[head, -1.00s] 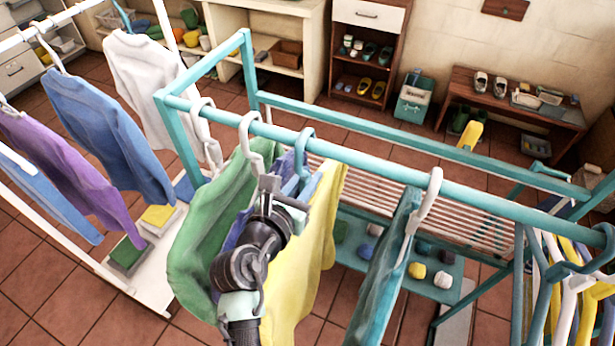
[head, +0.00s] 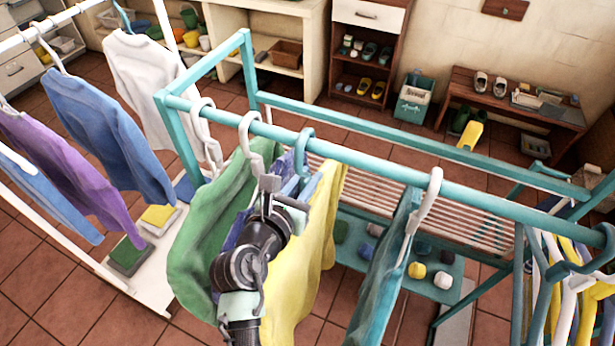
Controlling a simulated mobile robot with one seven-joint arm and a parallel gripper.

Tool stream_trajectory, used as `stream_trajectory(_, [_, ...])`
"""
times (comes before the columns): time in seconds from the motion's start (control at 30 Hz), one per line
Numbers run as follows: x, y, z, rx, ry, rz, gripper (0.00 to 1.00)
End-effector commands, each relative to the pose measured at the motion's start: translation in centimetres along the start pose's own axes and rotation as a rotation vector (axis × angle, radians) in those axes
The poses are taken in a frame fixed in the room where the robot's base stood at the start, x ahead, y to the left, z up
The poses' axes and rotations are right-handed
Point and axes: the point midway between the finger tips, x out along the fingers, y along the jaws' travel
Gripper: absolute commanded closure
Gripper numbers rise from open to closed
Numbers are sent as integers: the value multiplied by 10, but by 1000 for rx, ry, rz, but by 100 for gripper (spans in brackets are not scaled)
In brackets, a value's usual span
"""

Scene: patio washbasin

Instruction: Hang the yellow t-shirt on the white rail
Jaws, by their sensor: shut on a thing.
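The yellow t-shirt (head: 312,245) hangs from the teal rail (head: 355,158) in the middle, partly hidden behind my arm. A teal hanger (head: 303,150) is hooked over the teal rail at the shirt's top. My gripper (head: 286,194) is just below that hook, shut at the hanger's neck; the exact contact is hard to see. The white rail (head: 52,20) runs across the upper left. A purple shirt (head: 70,175), a blue shirt (head: 108,135) and a white shirt (head: 150,90) hang on it, with gaps between them.
A green garment (head: 205,225) on a white hanger and a blue one (head: 240,228) hang close left of my gripper. A teal garment (head: 385,275) hangs to the right. The teal frame's corner (head: 172,102) stands between the yellow t-shirt and the white rail.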

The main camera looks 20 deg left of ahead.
Motion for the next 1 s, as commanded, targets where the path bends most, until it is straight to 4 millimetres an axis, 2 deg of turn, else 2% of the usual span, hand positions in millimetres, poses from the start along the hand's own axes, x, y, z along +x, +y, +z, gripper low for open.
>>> stream_trajectory(1.0, [-8, 0, 30, 0, -1, 1, 100])
